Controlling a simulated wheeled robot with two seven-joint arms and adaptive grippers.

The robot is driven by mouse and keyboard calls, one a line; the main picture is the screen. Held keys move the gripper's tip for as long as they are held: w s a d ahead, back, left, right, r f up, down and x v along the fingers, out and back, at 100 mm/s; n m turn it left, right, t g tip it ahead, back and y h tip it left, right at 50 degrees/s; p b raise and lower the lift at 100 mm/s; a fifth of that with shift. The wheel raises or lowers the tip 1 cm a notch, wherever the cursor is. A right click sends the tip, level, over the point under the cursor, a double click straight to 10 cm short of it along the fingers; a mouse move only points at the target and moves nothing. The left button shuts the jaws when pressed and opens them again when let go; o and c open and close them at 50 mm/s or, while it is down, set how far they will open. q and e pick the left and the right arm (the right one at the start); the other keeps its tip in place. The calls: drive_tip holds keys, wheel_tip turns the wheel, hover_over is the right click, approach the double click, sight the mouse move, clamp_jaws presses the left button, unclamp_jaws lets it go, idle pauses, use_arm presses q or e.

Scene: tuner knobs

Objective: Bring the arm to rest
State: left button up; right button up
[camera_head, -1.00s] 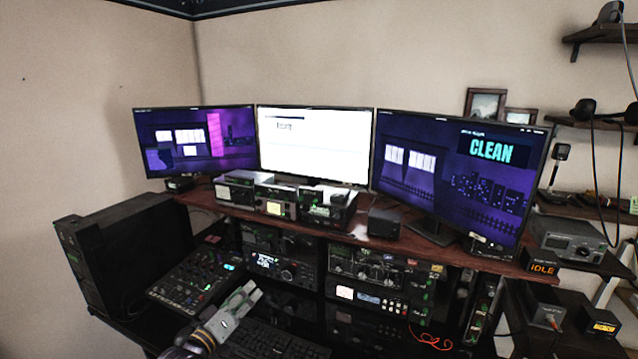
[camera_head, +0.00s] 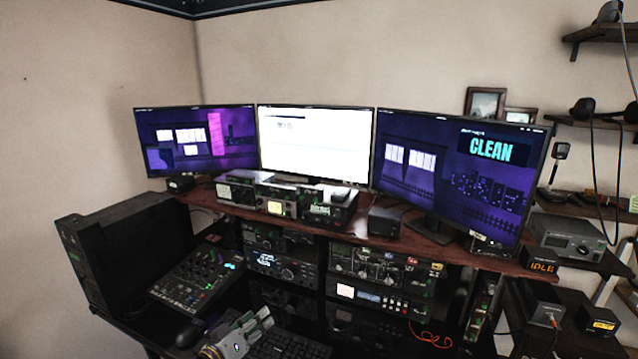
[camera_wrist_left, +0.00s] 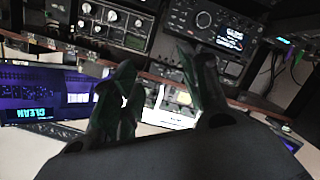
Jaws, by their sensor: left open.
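My left gripper (camera_head: 262,318) is low in the head view, above the front of the desk over the keyboard (camera_head: 284,346). It is open and nothing shows between its fingers. In the left wrist view the two dark fingers of the left gripper (camera_wrist_left: 160,75) stand apart, with radio gear beyond them. The tuner radios with knobs, one on the left (camera_head: 284,268) and a stack on the right (camera_head: 380,268), sit under the shelf, apart from the gripper. My right gripper is not in view.
A mixer panel (camera_head: 197,281) and a black computer case (camera_head: 125,243) stand at the left. A mouse (camera_head: 189,333) lies on the desk. Three monitors stand on the shelf (camera_head: 440,257); the right monitor (camera_head: 455,175) reads CLEAN. A small display (camera_head: 543,267) reads IDLE. An orange cable (camera_head: 430,336) hangs at right.

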use_arm(q)
drive_tip(key=s+d+f+m+g+y, duration=0.1)
drive_tip(key=s+f+m+g+y, duration=0.25)
drive_tip(key=s+f, duration=0.5)
drive_tip(key=s+a+f+g+y, duration=0.1)
drive_tip(key=s+a+g+y, duration=0.15)
drive_tip(key=s, duration=0.65)
drive_tip(key=s+a+f+g+y, duration=0.1)
drive_tip(key=s+a+g, duration=0.3)
drive_tip(key=s, duration=0.6)
wheel_tip(320, 180, down, 32)
drive_tip(key=s+g, duration=0.2)
drive_tip(key=s+a+f, duration=0.2)
drive_tip(key=s+f, duration=0.8)
drive_tip(key=s, duration=0.1)
drive_tip(key=s+a+f, duration=0.2)
drive_tip(key=s+f, duration=0.8)
drive_tip(key=s, duration=0.1)
drive_tip(key=shift+s+f+g, duration=0.15)
drive_tip(key=shift+s+g, duration=0.1)
drive_tip(key=shift+g, duration=0.15)
drive_tip(key=shift+m, duration=0.25)
